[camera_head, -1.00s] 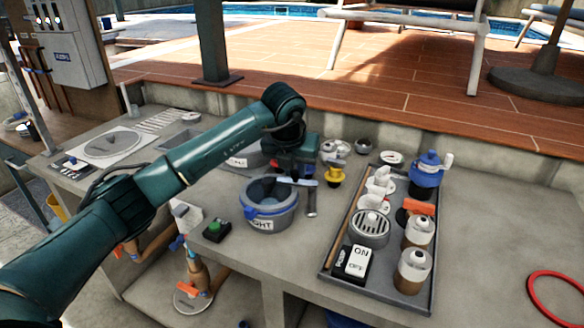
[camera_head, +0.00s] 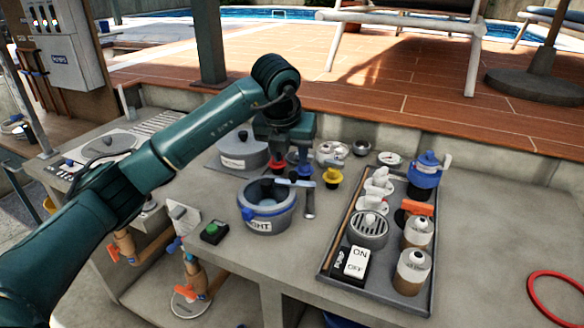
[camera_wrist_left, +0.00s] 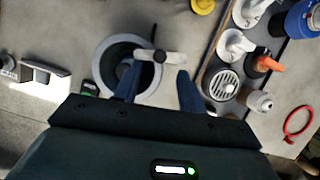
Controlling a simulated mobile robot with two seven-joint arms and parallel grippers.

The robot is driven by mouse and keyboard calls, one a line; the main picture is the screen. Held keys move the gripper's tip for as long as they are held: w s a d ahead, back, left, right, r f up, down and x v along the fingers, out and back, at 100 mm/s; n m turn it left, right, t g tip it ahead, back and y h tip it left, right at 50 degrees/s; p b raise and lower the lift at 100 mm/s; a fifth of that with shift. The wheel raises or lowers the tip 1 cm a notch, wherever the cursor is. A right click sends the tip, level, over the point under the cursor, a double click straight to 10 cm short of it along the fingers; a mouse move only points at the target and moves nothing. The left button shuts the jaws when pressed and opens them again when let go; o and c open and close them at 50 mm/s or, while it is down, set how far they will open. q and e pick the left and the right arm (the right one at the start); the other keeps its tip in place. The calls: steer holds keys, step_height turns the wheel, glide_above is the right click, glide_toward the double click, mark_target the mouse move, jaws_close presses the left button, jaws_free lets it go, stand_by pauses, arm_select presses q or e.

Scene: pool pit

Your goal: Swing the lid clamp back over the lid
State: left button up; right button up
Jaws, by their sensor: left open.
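The round grey pot (camera_head: 267,212) with a blue band and a partly readable label stands near the bench's front edge. Its round top (camera_wrist_left: 104,62) shows in the left wrist view; I cannot tell lid from inside clearly. The pale clamp bar (camera_head: 299,183) lies at the pot's right rim, with a grey upright piece (camera_head: 310,203) beside it. In the left wrist view the bar (camera_wrist_left: 172,58) reaches outward past the rim. My left gripper (camera_wrist_left: 158,92) is open and empty, its blue fingers apart; in the head view it (camera_head: 288,156) is above and behind the pot.
A lidded grey pot (camera_head: 242,152) stands behind left. Yellow (camera_head: 332,178) and red (camera_head: 277,168) knobs stand behind the near pot. A tray (camera_head: 325,262) of fittings is on the right. A green-button box (camera_head: 212,232) sits left of the pot. The bench's right side is mostly clear.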

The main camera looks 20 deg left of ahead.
arm_select(q)
steer(key=v, duration=0.7)
steer(key=shift+r+b, duration=0.3)
steer(key=shift+r, duration=0.1)
steer(key=shift+s, duration=0.1)
